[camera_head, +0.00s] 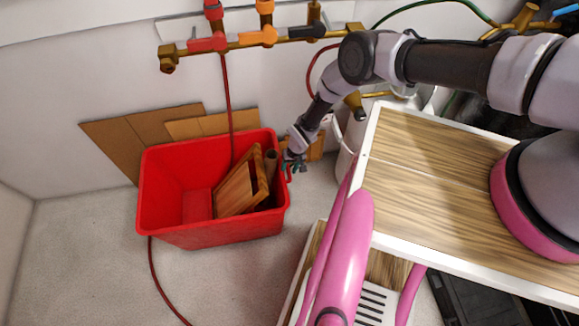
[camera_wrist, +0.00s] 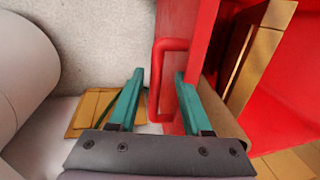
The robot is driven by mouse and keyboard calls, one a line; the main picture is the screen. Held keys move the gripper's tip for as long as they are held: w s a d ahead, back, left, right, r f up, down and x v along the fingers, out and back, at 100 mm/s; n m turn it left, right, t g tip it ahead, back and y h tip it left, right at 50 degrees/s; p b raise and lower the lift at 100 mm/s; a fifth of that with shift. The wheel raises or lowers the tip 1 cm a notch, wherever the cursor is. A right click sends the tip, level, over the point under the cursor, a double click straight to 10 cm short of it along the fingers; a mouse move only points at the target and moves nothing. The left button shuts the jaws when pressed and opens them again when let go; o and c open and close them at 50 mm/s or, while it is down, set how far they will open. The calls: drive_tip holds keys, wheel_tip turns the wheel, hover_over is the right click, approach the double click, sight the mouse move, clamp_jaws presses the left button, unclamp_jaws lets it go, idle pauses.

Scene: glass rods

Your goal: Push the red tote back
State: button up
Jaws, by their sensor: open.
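The red tote (camera_head: 225,232) stands upright on the pale floor at the left in the head view. It holds a wooden board (camera_head: 236,192) leaning inside and a brown cylinder (camera_head: 271,158). My gripper (camera_head: 291,165) is at the tote's right side, close to its rim. In the wrist view, my gripper (camera_wrist: 159,76) has its two teal fingers apart. The tote's red wall (camera_wrist: 200,45) and a red loop handle (camera_wrist: 157,70) are just beyond them. The handle shows between the fingers; I cannot tell whether they touch it.
Brown cardboard pieces (camera_head: 115,145) lean on the wall behind the tote. A brass pipe with valves (camera_head: 260,37) runs above, and a red hose (camera_head: 226,95) hangs down from it to the tote. A white cylinder (camera_head: 352,150) stands right of my gripper. Floor is clear left of the tote.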

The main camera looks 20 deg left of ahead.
wheel_tip(320, 180, up, 10)
drive_tip(key=w+d, duration=0.1)
drive_tip(key=shift+d+r, duration=0.25)
drive_tip(key=shift+d, duration=0.1)
drive_tip(key=shift+w, duration=0.1)
idle(0.3)
